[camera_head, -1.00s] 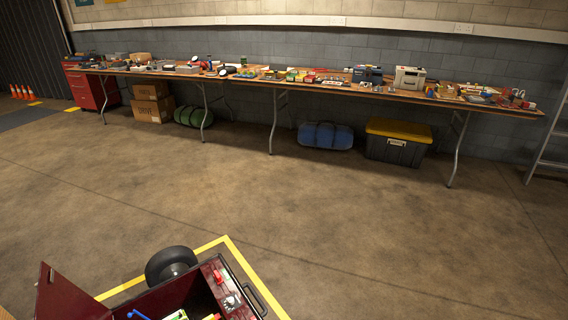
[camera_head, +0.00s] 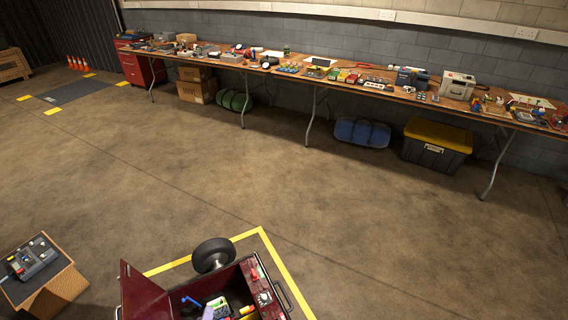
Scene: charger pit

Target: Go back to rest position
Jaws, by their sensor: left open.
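Neither of my grippers can be made out in the head view, and no arm of mine is clearly visible. The task names no object. A dark red open cart or toolbox (camera_head: 150,297) stands at the bottom centre, with coloured items inside. Its lower part is cut off by the frame edge.
A wheel (camera_head: 212,254) stands beside the cart, near yellow floor lines (camera_head: 280,264). A grey device (camera_head: 35,256) rests on a wooden box (camera_head: 60,297) at lower left. A long, cluttered workbench (camera_head: 348,83) lines the back wall. The middle floor is bare.

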